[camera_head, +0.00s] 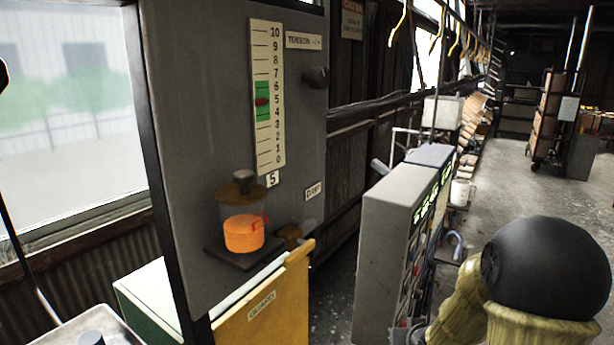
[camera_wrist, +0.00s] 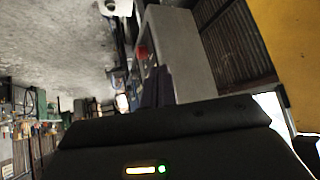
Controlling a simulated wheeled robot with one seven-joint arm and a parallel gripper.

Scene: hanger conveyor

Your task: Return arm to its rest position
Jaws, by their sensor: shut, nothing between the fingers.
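My arm (camera_head: 540,270) shows at the lower right of the head view as a black rounded joint with yellowish covering. The rest of the arm is out of that view. My gripper (camera_wrist: 165,122) shows in the wrist view as a dark bar across the bottom, with a housing below that carries a white light and a green one. It is shut and holds nothing. Its fingertips are hard to make out against the dark housing. The wrist view is turned sideways, with floor at the left and a yellow panel at the upper right.
A grey panel (camera_head: 205,120) with a scale (camera_head: 267,95) and an orange-filled jar (camera_head: 243,228) stands at the left. Below it is a yellow box (camera_head: 265,310). A grey control cabinet (camera_head: 385,245) stands mid-view. Yellow hangers (camera_head: 437,32) hang above. Floor (camera_head: 525,185) is open at the right.

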